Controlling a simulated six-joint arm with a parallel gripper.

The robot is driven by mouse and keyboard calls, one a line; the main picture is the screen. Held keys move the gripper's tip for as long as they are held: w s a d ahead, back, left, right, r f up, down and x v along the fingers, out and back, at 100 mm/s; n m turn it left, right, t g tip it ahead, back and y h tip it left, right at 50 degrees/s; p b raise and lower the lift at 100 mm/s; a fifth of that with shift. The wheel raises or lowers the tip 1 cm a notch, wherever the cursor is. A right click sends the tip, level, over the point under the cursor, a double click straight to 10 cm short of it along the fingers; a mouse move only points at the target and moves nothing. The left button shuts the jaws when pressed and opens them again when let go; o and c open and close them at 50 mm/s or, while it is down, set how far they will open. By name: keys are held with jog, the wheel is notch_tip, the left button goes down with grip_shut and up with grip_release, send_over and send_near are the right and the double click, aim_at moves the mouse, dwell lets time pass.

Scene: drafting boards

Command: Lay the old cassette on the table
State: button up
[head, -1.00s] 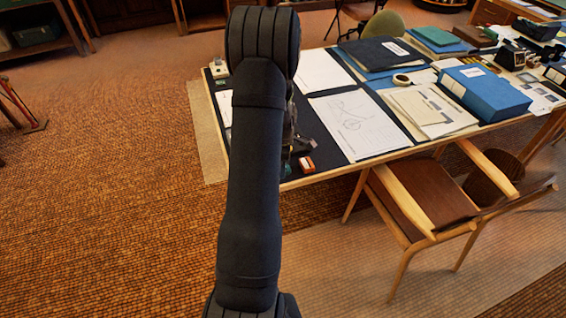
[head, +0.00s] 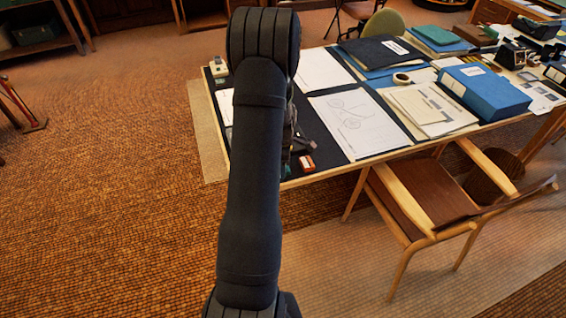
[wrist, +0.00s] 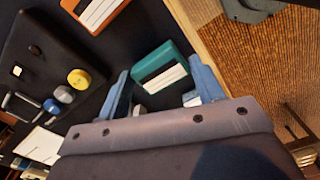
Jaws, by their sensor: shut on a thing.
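A teal cassette (wrist: 160,68) with a white striped label sits between my gripper's fingertips (wrist: 160,78) in the wrist view. My gripper is shut on it, with one blue-grey finger at each side. It is over the dark table mat close to the wooden table edge (wrist: 206,50). I cannot tell whether it touches the mat. In the head view my arm hides most of the gripper and the cassette. An orange cassette (wrist: 100,10) with a white label lies on the mat, apart from the gripper; it also shows in the head view (head: 306,162).
A black device (wrist: 45,55) with yellow, blue and grey knobs lies left in the wrist view. On the table are drawing sheets (head: 352,122), folders (head: 430,106), a tape roll (head: 401,78) and a blue box (head: 486,92). A wooden chair (head: 425,205) stands at the front.

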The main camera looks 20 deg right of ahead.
jog(key=shift+f, duration=0.35)
dwell(0.4)
jog(key=o, duration=1.1)
jog(key=shift+c, duration=0.2)
jog(key=shift+o, duration=0.3)
jog(key=shift+o, duration=1.1)
jog(key=shift+r, duration=0.1)
jog(key=shift+r, duration=3.45)
